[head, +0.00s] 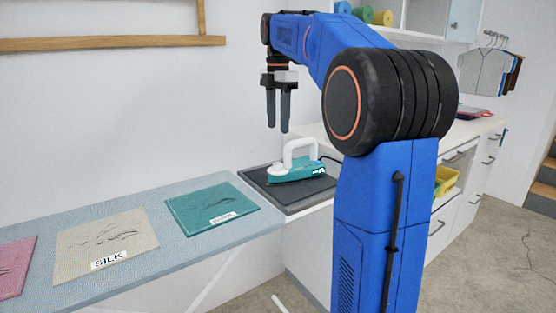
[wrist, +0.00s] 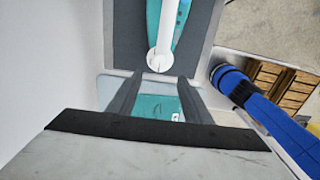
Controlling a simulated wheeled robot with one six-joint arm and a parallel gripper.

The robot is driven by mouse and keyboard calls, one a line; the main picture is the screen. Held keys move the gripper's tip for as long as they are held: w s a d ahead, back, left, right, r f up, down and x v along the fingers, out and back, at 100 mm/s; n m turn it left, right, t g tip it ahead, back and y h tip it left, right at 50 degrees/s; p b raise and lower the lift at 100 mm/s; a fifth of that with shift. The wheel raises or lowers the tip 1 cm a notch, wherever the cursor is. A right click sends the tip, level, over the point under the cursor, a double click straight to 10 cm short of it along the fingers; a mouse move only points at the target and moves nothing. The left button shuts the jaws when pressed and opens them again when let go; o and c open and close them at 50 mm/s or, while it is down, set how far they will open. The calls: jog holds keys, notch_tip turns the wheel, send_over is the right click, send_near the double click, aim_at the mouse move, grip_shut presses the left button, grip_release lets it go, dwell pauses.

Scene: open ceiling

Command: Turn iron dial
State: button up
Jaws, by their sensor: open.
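A teal iron (head: 292,173) with a white handle (head: 299,148) rests on a dark grey pad at the far end of the ironing board. In the wrist view the iron (wrist: 153,22) shows at the top, with a round white part (wrist: 160,60) at its near end. I cannot tell whether that part is the dial or the handle's end; no dial stands out clearly in the head view. My gripper (head: 278,127) points down, above and slightly left of the iron. Its two fingers are apart with nothing between them, and do not touch the iron.
The pale blue board (head: 150,205) carries a teal cloth (head: 210,207), a beige cloth labelled SILK (head: 105,238) and a pink cloth (head: 14,268). A white wall stands close behind. White drawers (head: 465,165) and a shelf with colored rolls (head: 365,15) are at the right.

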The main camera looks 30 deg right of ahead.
aim_at(278, 164)
notch_tip(278, 164, down, 13)
jog(key=shift+r, duration=0.15)
dwell(0.4)
jog(key=c, duration=1.1)
jog(key=shift+o, duration=0.2)
jog(key=m, duration=0.4)
jog(key=shift+m, duration=1.7)
